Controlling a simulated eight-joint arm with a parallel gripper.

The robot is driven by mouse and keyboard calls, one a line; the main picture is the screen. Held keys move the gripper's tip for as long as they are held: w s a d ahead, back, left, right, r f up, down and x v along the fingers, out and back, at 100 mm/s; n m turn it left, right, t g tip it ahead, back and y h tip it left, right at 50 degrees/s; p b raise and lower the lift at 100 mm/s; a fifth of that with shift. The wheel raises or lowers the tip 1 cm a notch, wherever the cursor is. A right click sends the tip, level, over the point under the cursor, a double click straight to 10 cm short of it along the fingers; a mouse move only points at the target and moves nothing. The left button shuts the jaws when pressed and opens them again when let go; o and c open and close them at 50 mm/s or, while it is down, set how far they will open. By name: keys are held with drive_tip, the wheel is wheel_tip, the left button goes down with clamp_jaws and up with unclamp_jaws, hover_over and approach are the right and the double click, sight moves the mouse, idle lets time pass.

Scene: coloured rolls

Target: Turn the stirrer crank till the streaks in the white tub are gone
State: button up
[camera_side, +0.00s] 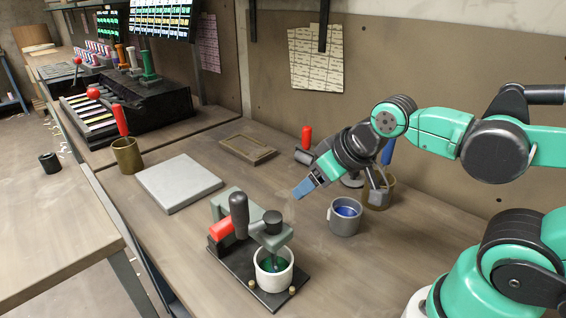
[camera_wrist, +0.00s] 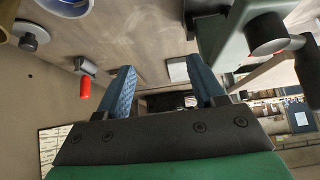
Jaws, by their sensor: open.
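The stirrer (camera_side: 232,200) stands on a black base plate at the front middle of the bench in the side view. Its crank has a black upright handle (camera_side: 239,214) and a black hub (camera_side: 273,217). The white tub (camera_side: 272,279) sits under the hub with dark green contents; streaks are too small to make out. My gripper (camera_side: 303,189) is open and empty, above and behind the stirrer, apart from the crank. In the wrist view, my blue fingers (camera_wrist: 163,88) are spread, with the crank handle (camera_wrist: 309,68) and hub (camera_wrist: 266,33) at upper right. The tub is not visible there.
A grey mug (camera_side: 345,222) with blue contents stands right of the stirrer, a brown cup (camera_side: 380,197) behind it. A red-handled tool (camera_side: 306,138) lies farther back. A grey slab (camera_side: 178,184) and wooden frame (camera_side: 247,149) lie left.

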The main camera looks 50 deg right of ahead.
wheel_tip(320, 180, up, 12)
drive_tip(key=n+g, duration=0.7)
drive_tip(key=n, duration=0.3)
hover_over(238, 194)
drive_tip(key=shift+d+r, duration=0.15)
drive_tip(key=shift+d, duration=0.05)
drive_tip(key=shift+n, duration=0.3)
drive_tip(key=f, duration=0.4)
drive_tip(key=shift+a+f, duration=0.25)
drive_tip(key=shift+f, duration=3.15)
clamp_jaws()
